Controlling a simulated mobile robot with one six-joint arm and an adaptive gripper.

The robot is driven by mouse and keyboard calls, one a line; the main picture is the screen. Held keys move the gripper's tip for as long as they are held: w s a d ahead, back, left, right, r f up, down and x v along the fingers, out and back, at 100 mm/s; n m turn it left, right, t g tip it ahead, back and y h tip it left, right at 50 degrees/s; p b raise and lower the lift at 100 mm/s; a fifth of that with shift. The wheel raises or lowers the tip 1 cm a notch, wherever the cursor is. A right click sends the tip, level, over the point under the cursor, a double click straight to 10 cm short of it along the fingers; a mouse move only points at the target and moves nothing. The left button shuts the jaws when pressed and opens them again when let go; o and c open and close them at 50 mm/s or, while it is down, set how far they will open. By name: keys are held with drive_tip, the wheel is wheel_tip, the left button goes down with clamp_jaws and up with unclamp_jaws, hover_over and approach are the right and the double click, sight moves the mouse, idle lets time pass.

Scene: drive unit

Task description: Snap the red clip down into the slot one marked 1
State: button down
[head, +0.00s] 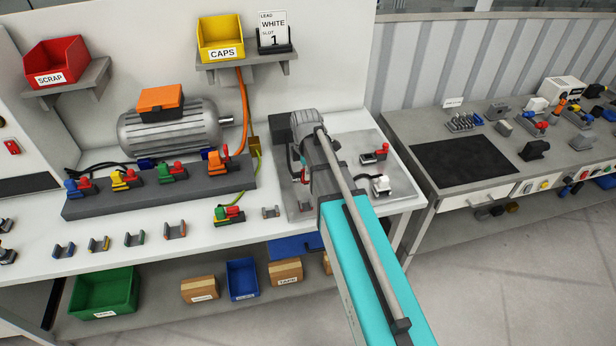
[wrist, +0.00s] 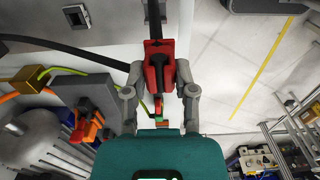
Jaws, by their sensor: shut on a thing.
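My gripper (wrist: 160,70) is shut on a red clip (wrist: 158,58) with a dark middle part, seen between its two fingers in the wrist view. A dark strip or lead runs up from the clip to the top of that view. In the head view my arm stands over the grey plate on the bench and mostly hides the gripper and what it holds. A card (head: 273,32) on the upper shelf reads LEAD WHITE SLOT 1. I cannot make out a slot marked 1, nor whether the clip touches anything below.
The grey plate (head: 350,205) also bears a red-topped piece (head: 375,154) and a white-topped piece (head: 381,185). A dark rail (head: 130,200) with several coloured clips lies left, below a grey motor (head: 170,128). Small holders line the bench front. An orange cable (head: 241,110) hangs behind.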

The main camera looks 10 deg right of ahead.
drive_tip(key=w, duration=1.5)
drive_tip(key=shift+w, duration=0.15)
idle(0.4)
drive_tip(key=shift+f, duration=0.1)
wheel_tip(320, 180, down, 7)
drive_tip(key=b, duration=0.7)
idle(0.9)
drive_tip(key=shift+f, duration=0.1)
idle(0.4)
drive_tip(key=shift+f+b, duration=1.3)
drive_tip(key=shift+b, duration=0.25)
drive_tip(key=shift+f+b, duration=0.5)
drive_tip(key=shift+f+b, duration=0.65)
drive_tip(key=shift+f, duration=0.05)
drive_tip(key=shift+f, duration=0.2)
idle(0.5)
